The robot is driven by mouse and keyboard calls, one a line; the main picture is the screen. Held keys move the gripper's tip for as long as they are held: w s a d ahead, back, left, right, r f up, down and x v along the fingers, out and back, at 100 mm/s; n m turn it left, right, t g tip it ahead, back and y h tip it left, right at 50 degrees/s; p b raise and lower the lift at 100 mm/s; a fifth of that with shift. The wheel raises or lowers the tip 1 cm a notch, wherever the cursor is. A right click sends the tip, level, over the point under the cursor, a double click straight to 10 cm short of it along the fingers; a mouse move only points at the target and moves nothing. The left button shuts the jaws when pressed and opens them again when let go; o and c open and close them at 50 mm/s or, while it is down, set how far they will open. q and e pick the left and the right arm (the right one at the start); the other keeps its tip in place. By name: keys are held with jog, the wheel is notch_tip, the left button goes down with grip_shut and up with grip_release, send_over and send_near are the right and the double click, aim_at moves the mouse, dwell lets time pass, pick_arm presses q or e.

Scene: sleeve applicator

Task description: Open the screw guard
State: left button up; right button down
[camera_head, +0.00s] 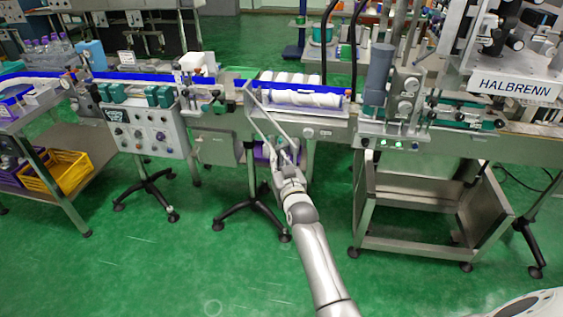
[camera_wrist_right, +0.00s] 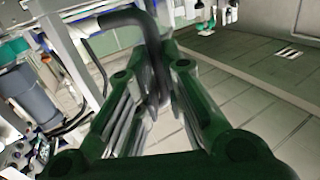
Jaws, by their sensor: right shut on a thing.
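A white screw (camera_head: 305,98) lies along the conveyor between blue rails in the head view. A separate screw guard is hard to make out around it. My right gripper (camera_head: 281,160) reaches up in front of this station, among thin grey bars (camera_head: 262,118) that slant down from the left end of the screw. In the right wrist view my gripper's green fingers (camera_wrist_right: 155,80) are closed around a dark grey curved bar (camera_wrist_right: 128,18), which looks like a handle. Its far attachment is hidden. My left gripper is out of view.
A grey cylindrical motor (camera_head: 378,75) stands right of the screw; a grey cylinder also shows in the wrist view (camera_wrist_right: 30,95). A control box (camera_head: 150,132) hangs to the left. A metal cart frame (camera_head: 410,243) stands at right. The green floor (camera_head: 130,255) in front is largely clear.

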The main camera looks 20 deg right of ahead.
jog(key=c, duration=1.9)
grip_release()
jog(key=shift+w+d+r, duration=0.1)
jog(key=shift+w+r, duration=0.1)
jog(key=shift+r, duration=0.6)
jog(key=shift+c, duration=0.2)
jog(key=o, duration=0.4)
jog(key=shift+w+f, duration=0.1)
jog(key=shift+w, duration=0.05)
jog(key=shift+s+f, duration=0.1)
jog(key=shift+s, duration=0.1)
jog(key=s, duration=0.4)
jog(key=s+a, duration=0.1)
jog(key=s, duration=0.2)
jog(key=s+a, duration=0.1)
jog(key=s, duration=0.3)
jog(key=shift+s+f, duration=0.35)
jog(key=shift+f, duration=0.05)
